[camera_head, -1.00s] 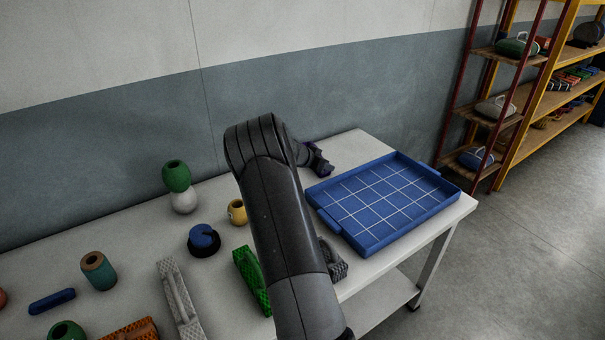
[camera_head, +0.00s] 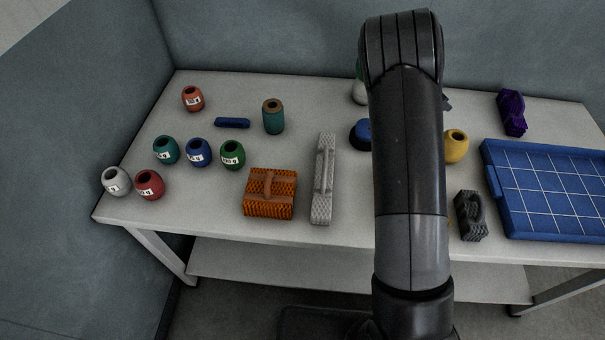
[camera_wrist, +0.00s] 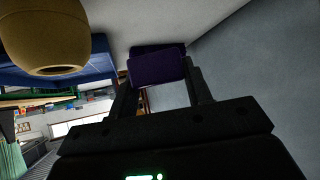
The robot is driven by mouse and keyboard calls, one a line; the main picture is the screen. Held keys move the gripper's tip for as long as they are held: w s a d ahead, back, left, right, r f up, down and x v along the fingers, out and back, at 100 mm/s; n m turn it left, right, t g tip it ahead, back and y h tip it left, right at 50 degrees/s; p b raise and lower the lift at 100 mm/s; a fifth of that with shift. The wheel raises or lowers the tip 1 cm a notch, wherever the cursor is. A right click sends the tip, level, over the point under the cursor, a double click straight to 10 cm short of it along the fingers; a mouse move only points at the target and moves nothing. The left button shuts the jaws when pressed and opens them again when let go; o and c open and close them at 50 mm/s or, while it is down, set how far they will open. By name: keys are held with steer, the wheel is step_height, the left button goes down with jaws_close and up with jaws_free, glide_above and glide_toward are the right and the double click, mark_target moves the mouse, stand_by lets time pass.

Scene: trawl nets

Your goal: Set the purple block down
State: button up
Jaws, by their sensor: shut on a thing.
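In the wrist view a plain purple block (camera_wrist: 155,66) sits between the fingertips of my gripper (camera_wrist: 161,76), which is shut on it. In the head view my own arm hides the held block and nearly all of the gripper. I cannot tell whether the block touches the table. The white table (camera_head: 350,250) shows across the head view. A separate purple piece with a handle (camera_head: 512,112) stands on it at the back right; a dark shape behind the held block in the wrist view may be this piece.
A yellow float (camera_head: 456,146) is close beside my gripper, large in the wrist view (camera_wrist: 45,35). A blue gridded tray (camera_head: 492,180) lies at the right. A grey handled block (camera_head: 470,215) is in front. Several floats and handled blocks fill the left. The wall runs behind.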

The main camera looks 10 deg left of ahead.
steer(key=s+a+n+t+y, duration=0.15)
steer(key=s+a, duration=0.25)
steer(key=a, duration=1.3)
steer(key=s+a+n+t+y, duration=0.1)
steer(key=s+a+n+t, duration=0.15)
steer(key=a, duration=1.45)
steer(key=s+a+n+t+y, duration=0.1)
steer(key=s+a+n+y, duration=0.25)
steer(key=s+a, duration=1.85)
steer(key=shift+n+h, duration=0.4)
steer(key=shift+n, duration=0.05)
steer(key=s+a+f, duration=0.1)
steer(key=a+f, duration=0.1)
steer(key=a, duration=0.1)
steer(key=s+a+f, duration=0.1)
steer(key=a+f, duration=0.1)
steer(key=a, duration=0.2)
steer(key=s+a+f, duration=0.2)
steer(key=a, duration=0.2)
steer(key=shift+f, duration=0.25)
steer(key=shift+s+a+f, duration=0.1)
steer(key=shift+f, duration=2)
steer(key=shift+f, duration=0.1)
